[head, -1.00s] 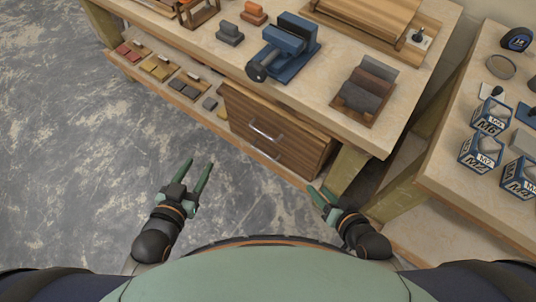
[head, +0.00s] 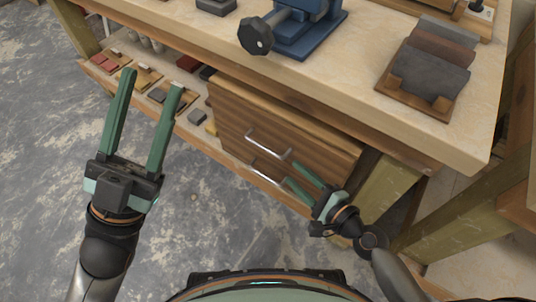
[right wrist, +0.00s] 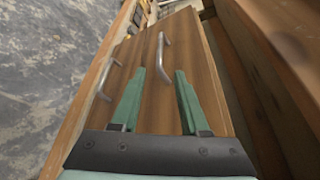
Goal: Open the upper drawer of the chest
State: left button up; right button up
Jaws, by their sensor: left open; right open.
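The wooden chest (head: 275,100) stands under the workbench top, with two drawers that look shut. The upper drawer's metal bar handle (head: 268,143) and the lower handle (head: 268,173) show on its front. In the right wrist view, the upper handle (right wrist: 161,50) is right of the lower handle (right wrist: 105,77). My right gripper (head: 291,172) is open and empty in front of the chest, near the handles' right ends. In its wrist view the upper handle's near end appears between the fingers (right wrist: 160,74); contact cannot be told. My left gripper (head: 153,80) is open and empty, left of the chest.
The bench top (head: 350,90) overhangs the chest and carries a blue vise (head: 305,30) and a wooden holder with dark blocks (head: 428,75). A low shelf with coloured blocks (head: 145,75) lies left of the chest. A bench leg (head: 390,190) stands to the right. The floor (head: 220,220) in front is clear.

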aim_at(268, 148)
jog(key=b+x, duration=0.1)
jog(key=x, duration=1.1)
jog(key=shift+b, duration=0.4)
jog(key=shift+c, duration=0.2)
grip_shut()
dwell(0.5)
